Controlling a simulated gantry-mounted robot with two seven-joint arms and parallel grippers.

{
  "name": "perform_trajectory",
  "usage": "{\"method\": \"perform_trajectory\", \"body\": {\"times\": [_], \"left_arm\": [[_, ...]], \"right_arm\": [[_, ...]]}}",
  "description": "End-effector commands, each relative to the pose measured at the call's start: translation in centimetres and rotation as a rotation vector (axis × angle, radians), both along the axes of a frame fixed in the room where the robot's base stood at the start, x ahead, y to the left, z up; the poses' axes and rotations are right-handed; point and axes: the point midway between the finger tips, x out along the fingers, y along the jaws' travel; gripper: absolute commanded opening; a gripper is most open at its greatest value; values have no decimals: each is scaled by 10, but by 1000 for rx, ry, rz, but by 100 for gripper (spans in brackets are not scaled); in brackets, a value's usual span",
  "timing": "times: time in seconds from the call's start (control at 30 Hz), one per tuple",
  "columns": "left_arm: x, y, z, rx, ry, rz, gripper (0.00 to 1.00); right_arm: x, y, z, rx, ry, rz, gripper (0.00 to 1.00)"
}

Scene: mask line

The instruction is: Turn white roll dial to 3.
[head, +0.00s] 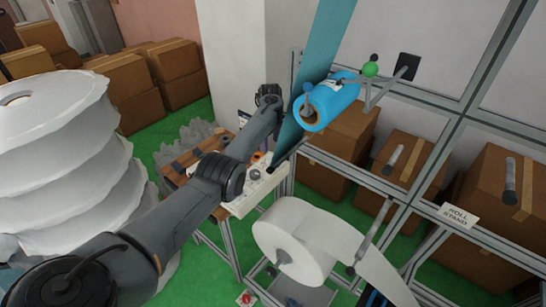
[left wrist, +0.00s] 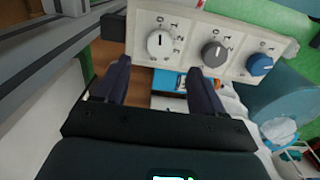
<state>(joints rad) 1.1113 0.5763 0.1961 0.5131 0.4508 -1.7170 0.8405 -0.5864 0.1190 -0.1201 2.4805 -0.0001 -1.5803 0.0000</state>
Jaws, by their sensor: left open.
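The white dial (left wrist: 159,43) is the leftmost of three dials on a pale panel (left wrist: 187,38) in the left wrist view. Its dark pointer mark stands about upright in that picture; I cannot read for sure which number it marks. A grey dial (left wrist: 214,54) and a blue dial (left wrist: 260,64) sit to its right. My left gripper (left wrist: 160,72) is open, its two fingers apart and empty, just below the white dial in the picture and not around it. In the head view, my left arm reaches over the panel (head: 243,206) and partly hides it; its fingertips are not clear there.
A white roll (head: 303,247) is in front of the panel and a blue roll (head: 330,101) hangs on the metal frame (head: 464,120). A teal sheet (head: 322,50) runs near my arm. White stacked discs (head: 62,150) stand left; cardboard boxes (head: 340,135) are behind.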

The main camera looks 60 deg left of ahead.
Motion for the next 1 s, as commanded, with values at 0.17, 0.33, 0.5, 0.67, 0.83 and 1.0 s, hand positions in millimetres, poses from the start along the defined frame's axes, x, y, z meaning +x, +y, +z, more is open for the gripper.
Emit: {"method": "perform_trajectory", "body": {"times": [0.17,0.33,0.5,0.67,0.83,1.0], "left_arm": [[0,-1,-32,-2,2,0,69],[0,-1,-57,-1,2,-1,69],[0,0,-74,1,0,-1,69],[0,0,-80,1,-1,-1,69],[0,0,-81,1,-1,-1,69],[0,0,-81,1,-1,-1,62]], "right_arm": [[-1,-1,-4,-6,1,4,49],[1,-1,-8,-6,-3,4,49],[2,-1,-14,-6,-5,3,49],[2,-1,-15,-3,-5,2,49],[2,0,-14,1,-6,-1,49],[3,1,-14,4,-6,-3,49]]}}
